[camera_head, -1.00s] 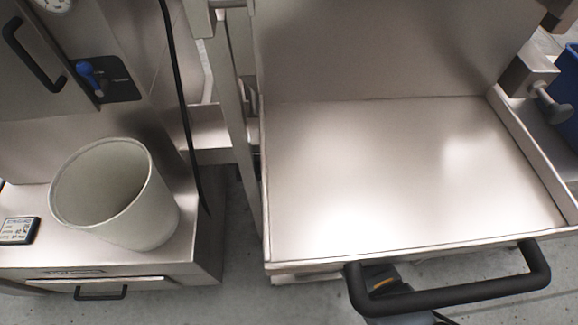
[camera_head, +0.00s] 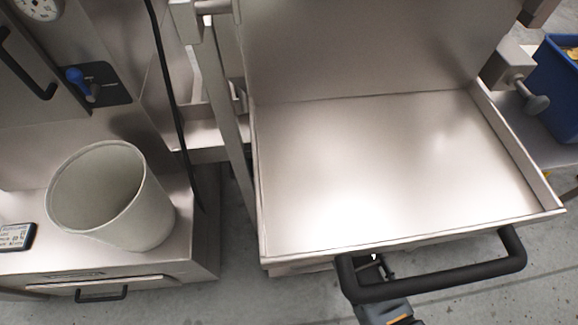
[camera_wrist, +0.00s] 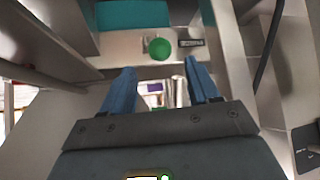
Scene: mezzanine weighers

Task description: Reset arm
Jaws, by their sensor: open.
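My gripper (camera_wrist: 158,95) shows in the wrist view with its two blue fingers spread apart and nothing between them. In the head view, part of my arm shows at the bottom, below and partly behind the black bar handle (camera_head: 437,282) of the metal tray (camera_head: 330,170). My fingertips are hidden there. The tray is bare.
A grey-white bucket (camera_head: 150,215) stands on the metal ledge at left, beside a small display (camera_head: 15,237). A black cable (camera_head: 172,110) hangs between ledge and tray. A blue bin (camera_head: 558,85) stands at far right. A green round thing (camera_wrist: 159,48) shows in the wrist view.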

